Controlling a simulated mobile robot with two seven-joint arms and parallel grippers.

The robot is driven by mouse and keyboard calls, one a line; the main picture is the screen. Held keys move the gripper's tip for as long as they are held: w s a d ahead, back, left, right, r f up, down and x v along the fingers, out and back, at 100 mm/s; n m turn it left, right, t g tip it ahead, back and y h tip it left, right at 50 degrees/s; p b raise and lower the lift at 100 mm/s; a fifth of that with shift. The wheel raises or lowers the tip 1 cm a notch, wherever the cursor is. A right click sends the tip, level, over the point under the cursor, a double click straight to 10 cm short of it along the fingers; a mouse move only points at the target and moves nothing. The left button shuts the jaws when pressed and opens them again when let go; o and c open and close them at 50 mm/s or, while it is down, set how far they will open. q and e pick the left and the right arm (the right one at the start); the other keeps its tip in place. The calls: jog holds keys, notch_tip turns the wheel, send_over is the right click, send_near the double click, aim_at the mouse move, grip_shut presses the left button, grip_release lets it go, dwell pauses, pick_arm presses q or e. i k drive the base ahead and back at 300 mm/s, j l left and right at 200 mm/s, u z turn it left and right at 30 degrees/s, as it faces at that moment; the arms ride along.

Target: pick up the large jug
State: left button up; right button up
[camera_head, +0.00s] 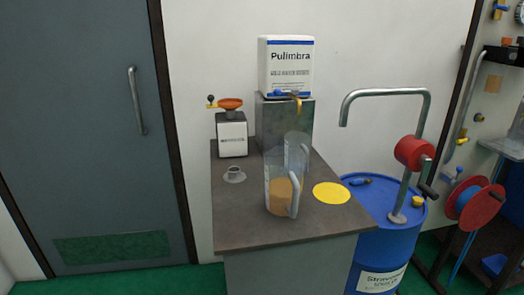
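A clear jug (281,190) with a pale grey handle stands upright near the front of the grey counter (240,215). It holds amber-brown liquid in its lower part. A second clear jug (297,145) stands just behind it, to the right, and is partly hidden by the front jug. The front jug looks the larger, but the overlap makes their sizes hard to compare. Neither of my grippers is in view.
A yellow disc (331,193) lies right of the jugs; a small grey funnel-like piece (234,174) is left. Behind stand a white grinder-like device (231,134) and a white container (286,67) with a tap. A blue drum (385,240) with a pump stands right. The counter's front left is clear.

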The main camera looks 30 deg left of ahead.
aim_at(287, 189)
jog(key=u, duration=0.3)
jog(key=i+l+u, duration=0.1)
jog(key=l+u, duration=0.15)
jog(key=u, duration=0.15)
jog(key=i+l+u, duration=0.1)
jog(key=l+u, duration=0.6)
jog(key=l, duration=0.4)
jog(key=i, duration=0.05)
